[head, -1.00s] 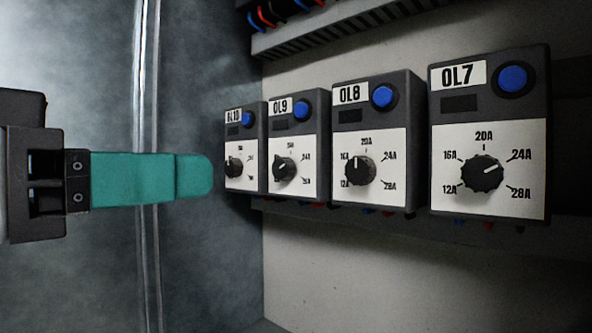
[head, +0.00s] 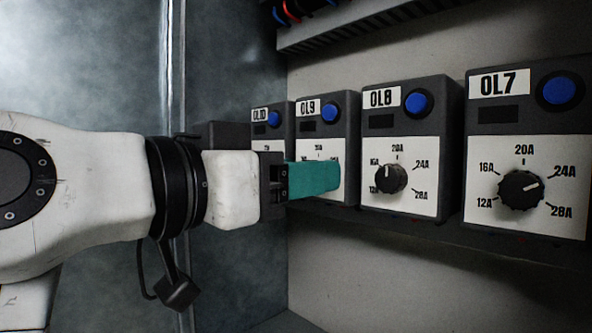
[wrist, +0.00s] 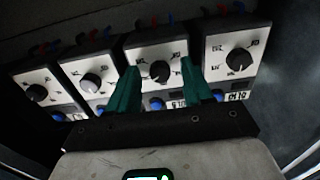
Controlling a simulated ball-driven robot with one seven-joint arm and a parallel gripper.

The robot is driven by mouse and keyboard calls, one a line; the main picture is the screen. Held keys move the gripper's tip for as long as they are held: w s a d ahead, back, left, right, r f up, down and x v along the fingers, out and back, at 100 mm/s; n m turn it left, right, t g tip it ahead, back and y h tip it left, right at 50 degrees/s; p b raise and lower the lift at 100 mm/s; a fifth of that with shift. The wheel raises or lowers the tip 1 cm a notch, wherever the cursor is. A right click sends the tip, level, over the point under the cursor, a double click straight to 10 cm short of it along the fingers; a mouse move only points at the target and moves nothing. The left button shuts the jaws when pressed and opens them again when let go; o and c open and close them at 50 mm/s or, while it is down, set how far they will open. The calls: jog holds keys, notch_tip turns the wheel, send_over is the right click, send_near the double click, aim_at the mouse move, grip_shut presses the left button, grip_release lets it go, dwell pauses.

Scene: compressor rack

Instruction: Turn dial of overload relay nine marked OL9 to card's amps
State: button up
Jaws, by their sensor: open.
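Overload relay OL9 (head: 308,108) is a dark box with a white face, second from the far end of the row. Its black dial is hidden in the head view by my teal fingers (head: 334,178). In the wrist view, turned upside down, the OL9 dial (wrist: 160,71) sits between the two fingertips of my gripper (wrist: 160,67). The fingers are open, one on each side of the dial, with a gap showing. I cannot tell how close the tips are to the face, nor read the dial's setting. No card is in view.
OL8 (head: 383,98) and OL7 (head: 500,83) stand to the right, OL10 (head: 260,114) to the left, each with a dial and blue button. A slotted duct (head: 340,31) runs above. Free wall (head: 400,285) lies below.

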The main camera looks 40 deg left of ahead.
jog(key=shift+c, duration=0.4)
grip_shut()
jog(key=shift+r+n+p, duration=0.1)
jog(key=shift+n+p, duration=0.25)
jog(key=shift+n, duration=0.05)
jog(key=n+p, duration=1.2)
jog(key=n, duration=1)
jog(key=shift+n, duration=0.4)
